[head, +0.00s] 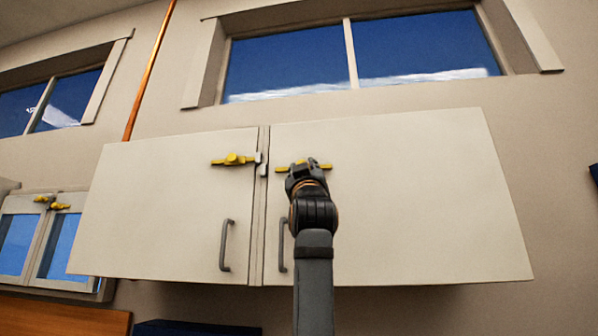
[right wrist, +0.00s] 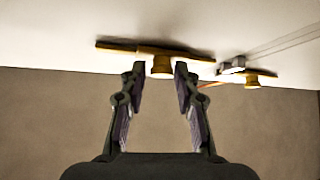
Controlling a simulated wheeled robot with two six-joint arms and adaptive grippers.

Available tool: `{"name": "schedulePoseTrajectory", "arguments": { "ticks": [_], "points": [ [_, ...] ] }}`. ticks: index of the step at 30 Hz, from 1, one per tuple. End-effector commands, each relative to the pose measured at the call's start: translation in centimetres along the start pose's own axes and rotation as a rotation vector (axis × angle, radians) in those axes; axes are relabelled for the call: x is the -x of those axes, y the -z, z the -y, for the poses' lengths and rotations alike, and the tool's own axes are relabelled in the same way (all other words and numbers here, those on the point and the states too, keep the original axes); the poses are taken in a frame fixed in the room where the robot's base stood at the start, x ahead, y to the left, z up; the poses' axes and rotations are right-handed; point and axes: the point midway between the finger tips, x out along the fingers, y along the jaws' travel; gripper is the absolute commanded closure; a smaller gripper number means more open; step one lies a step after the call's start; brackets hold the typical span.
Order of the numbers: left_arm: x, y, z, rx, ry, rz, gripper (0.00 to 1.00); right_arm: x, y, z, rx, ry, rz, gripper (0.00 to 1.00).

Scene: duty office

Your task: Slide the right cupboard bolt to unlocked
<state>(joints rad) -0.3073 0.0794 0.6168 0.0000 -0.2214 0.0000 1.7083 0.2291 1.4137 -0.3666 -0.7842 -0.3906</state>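The right cupboard bolt (head: 326,166) is a yellow bar near the upper left corner of the right door (head: 420,200). Its left end is close to a small grey catch (head: 263,170) at the door seam. My right gripper (head: 307,166) is in front of the bolt and hides its middle. In the right wrist view, the bolt's bar (right wrist: 115,46) runs across the top, and its round knob (right wrist: 162,69) is between the fingertips of my open right gripper (right wrist: 161,70). Small gaps seem to show beside the knob. My left gripper is not in view.
The left cupboard bolt (head: 232,159), also yellow, is on the left door (head: 160,200); it also shows in the right wrist view (right wrist: 262,80). Grey handles (head: 226,245) are lower on both doors. A smaller glass-fronted cabinet (head: 45,235) is at the far left.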

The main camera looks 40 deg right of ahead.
Motion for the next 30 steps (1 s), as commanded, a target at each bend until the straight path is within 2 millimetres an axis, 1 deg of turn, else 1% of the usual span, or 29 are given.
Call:
{"name": "schedulePoseTrajectory", "arguments": {
  "ticks": [1, 2, 3, 8, 11, 14, 17, 24, 27, 30],
  "points": [
    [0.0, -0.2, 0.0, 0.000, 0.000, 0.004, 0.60, 0.0, 0.0, 0.0, 0.000, 0.000, 0.000, 0.59],
    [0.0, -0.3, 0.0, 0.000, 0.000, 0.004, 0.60, 0.0, 0.0, 0.0, 0.000, 0.000, 0.000, 0.55],
    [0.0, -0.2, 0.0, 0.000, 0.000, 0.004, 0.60, 0.0, 0.0, 0.0, 0.000, 0.000, 0.000, 0.53],
    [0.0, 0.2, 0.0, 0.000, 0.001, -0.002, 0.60, 0.0, 0.0, 0.1, -0.001, 0.001, 0.000, 0.53],
    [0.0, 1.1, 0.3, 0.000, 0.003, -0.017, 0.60, 0.1, 0.0, 0.1, -0.001, 0.001, 0.000, 0.53],
    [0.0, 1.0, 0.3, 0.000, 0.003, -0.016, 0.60, 0.7, 0.0, 0.1, -0.001, 0.001, -0.001, 0.53],
    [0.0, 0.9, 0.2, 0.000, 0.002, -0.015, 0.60, 2.4, -0.1, 0.1, -0.001, 0.001, -0.002, 0.53],
    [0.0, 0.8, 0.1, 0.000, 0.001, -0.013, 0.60, 8.1, -0.1, 0.0, -0.002, 0.000, -0.002, 0.53],
    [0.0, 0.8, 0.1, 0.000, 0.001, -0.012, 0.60, 10.0, -0.1, 0.0, -0.003, 0.001, -0.001, 0.53],
    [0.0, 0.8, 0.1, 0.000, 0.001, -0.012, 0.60, 11.3, -0.1, -0.1, -0.001, 0.000, 0.000, 0.53]
  ]
}}
